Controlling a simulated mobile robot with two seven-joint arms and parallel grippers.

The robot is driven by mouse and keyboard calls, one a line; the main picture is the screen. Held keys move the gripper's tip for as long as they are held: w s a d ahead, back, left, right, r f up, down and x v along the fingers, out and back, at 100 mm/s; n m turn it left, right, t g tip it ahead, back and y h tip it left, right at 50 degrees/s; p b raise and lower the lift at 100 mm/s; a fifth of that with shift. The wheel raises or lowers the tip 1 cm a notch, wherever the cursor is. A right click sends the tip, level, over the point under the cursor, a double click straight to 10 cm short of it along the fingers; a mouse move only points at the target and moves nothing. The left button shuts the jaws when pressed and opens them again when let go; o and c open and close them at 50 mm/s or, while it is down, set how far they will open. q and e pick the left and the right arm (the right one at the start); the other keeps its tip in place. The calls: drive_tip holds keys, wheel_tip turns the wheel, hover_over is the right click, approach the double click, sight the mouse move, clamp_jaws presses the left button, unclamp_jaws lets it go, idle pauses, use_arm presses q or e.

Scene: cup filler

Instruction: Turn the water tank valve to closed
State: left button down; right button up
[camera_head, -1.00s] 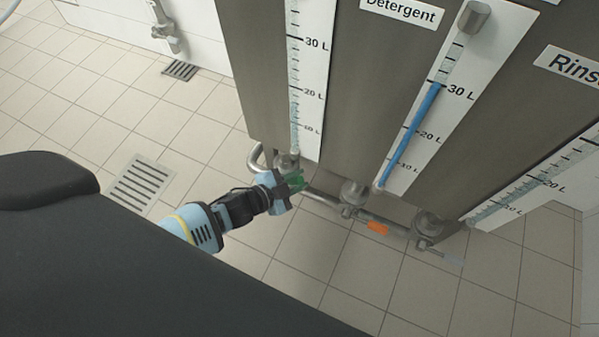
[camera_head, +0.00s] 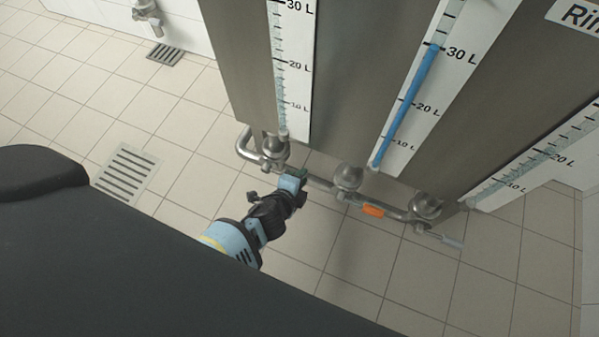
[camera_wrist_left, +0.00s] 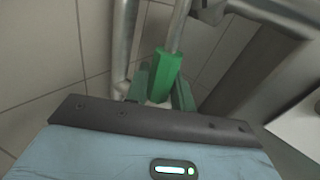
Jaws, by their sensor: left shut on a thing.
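The leftmost valve (camera_head: 275,150) sits on the pipe under the left level gauge; its tank label is out of view. Its green handle (camera_wrist_left: 165,76) shows clearly in the left wrist view, between the fingers. In the head view only a small bit of green (camera_head: 297,173) shows beside my gripper. My left gripper (camera_head: 291,182) is shut on the green handle, just below and right of the valve body. It also shows in the left wrist view (camera_wrist_left: 160,92). My right gripper is not in view.
To the right on the same pipe are a middle valve (camera_head: 348,178) with an orange handle (camera_head: 372,210) and a right valve (camera_head: 425,207) with a pale handle (camera_head: 450,241). The steel tank (camera_head: 240,60) stands close above. Tiled floor lies open below.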

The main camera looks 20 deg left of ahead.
use_arm(q)
drive_tip(key=shift+f+m+y+b, duration=0.3)
drive_tip(key=shift+f+b, duration=0.1)
drive_tip(key=shift+f, duration=0.1)
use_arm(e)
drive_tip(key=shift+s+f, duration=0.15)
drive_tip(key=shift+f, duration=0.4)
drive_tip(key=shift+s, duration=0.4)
use_arm(q)
drive_tip(key=c, duration=1.2)
unclamp_jaws()
drive_tip(key=shift+f, duration=0.1)
drive_tip(key=shift+c, duration=0.2)
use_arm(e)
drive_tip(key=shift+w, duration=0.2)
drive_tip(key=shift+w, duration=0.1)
